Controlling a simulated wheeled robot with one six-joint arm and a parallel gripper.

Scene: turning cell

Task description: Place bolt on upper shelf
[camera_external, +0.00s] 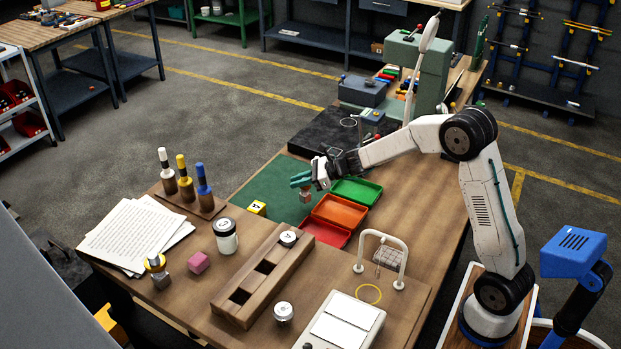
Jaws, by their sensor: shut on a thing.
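My gripper (304,184) is above the green mat on the wooden bench, left of the green tray. It is shut on a small brownish block-like piece (305,196), which hangs just below the fingers. The piece is too small to tell whether it is the bolt. No other bolt can be made out with certainty. I cannot tell which surface is the upper shelf.
Green (356,190), orange (340,212) and red (325,232) trays stand right of the gripper. Papers (133,236) lie left.

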